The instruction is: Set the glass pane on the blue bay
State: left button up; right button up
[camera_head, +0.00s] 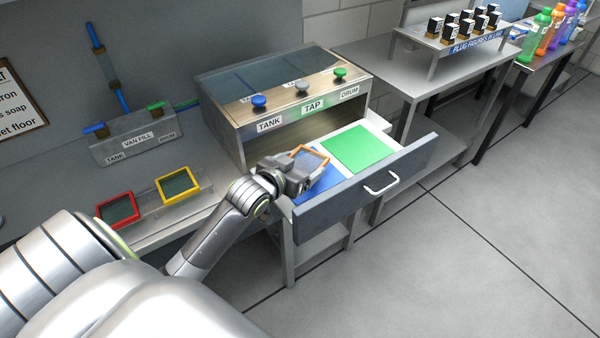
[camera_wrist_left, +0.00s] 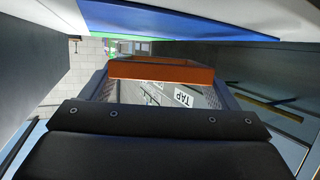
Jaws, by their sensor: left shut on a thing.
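My left gripper (camera_head: 304,171) is shut on the orange-framed glass pane (camera_head: 311,151) at the open drawer. The pane's orange edge (camera_wrist_left: 165,72) also shows between the fingers in the left wrist view. The blue bay (camera_head: 324,182) is the near-left part of the drawer floor, partly hidden by the gripper and pane. The pane is over or beside the blue bay; I cannot tell whether it touches. In the left wrist view the blue surface (camera_wrist_left: 130,18) lies along the top, apart from the pane's visible edge. My right gripper is not in view.
The green bay (camera_head: 362,148) beside the blue one is empty. The drawer front (camera_head: 370,188) stands out with a white handle. The cabinet (camera_head: 285,95) with TANK, TAP and DRUM knobs is behind. Red-framed (camera_head: 118,209) and yellow-framed (camera_head: 178,186) panes stand at left.

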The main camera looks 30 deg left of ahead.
pick_arm(q)
jog(key=shift+f, duration=1.25)
jog(key=shift+f, duration=0.2)
jog(key=o, duration=1)
jog(key=shift+r, duration=0.15)
jog(key=shift+s, duration=0.2)
jog(key=v, duration=1.1)
jog(key=shift+s+r, duration=0.2)
jog(key=shift+s, duration=0.1)
